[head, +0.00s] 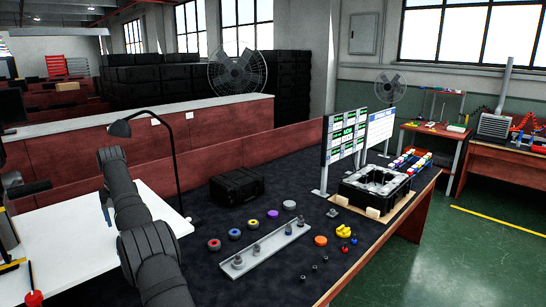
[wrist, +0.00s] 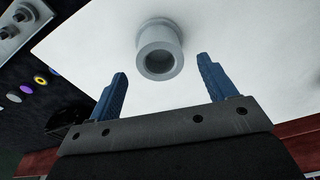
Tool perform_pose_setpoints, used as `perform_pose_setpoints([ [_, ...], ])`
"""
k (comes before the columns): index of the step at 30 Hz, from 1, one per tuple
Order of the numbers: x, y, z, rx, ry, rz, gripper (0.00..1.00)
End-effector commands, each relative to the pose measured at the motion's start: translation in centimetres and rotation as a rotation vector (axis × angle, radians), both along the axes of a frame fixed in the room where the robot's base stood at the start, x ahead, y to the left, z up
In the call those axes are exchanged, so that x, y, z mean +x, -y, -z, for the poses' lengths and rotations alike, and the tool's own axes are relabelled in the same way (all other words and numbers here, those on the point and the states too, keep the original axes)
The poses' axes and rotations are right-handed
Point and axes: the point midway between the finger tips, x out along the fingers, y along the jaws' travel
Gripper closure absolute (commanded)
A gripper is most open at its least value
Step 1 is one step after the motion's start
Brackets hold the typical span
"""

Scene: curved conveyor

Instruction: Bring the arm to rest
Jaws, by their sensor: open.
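My gripper (wrist: 162,66) is open in the wrist view, its two blue fingers spread with nothing between them. A grey flanged hollow cylinder (wrist: 160,32) is on a white surface (wrist: 260,45), just past the fingertips and between their lines, apart from both fingers. In the head view my arm reaches up over the white table (head: 165,220) at left. The gripper's fingers and the grey cylinder cannot be made out there.
On the dark table stand a grey rail with pegs (head: 265,250), coloured rings (head: 234,234), a black case (head: 237,186), an open black crate (head: 372,190) and display boards (head: 345,140). A black desk lamp (head: 120,128) rises close to my arm.

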Motion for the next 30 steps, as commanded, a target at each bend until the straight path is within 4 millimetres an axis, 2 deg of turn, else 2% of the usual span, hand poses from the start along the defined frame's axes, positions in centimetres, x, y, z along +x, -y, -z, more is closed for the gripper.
perform_pose_setpoints([
  [8,-0.5,0.3,-3.7,0.003,0.004,0.000,0.23],
  [23,0.3,-0.2,4.0,-0.002,-0.002,0.000,0.23],
  [30,0.4,-0.3,1.6,0.001,0.001,0.000,0.23],
])
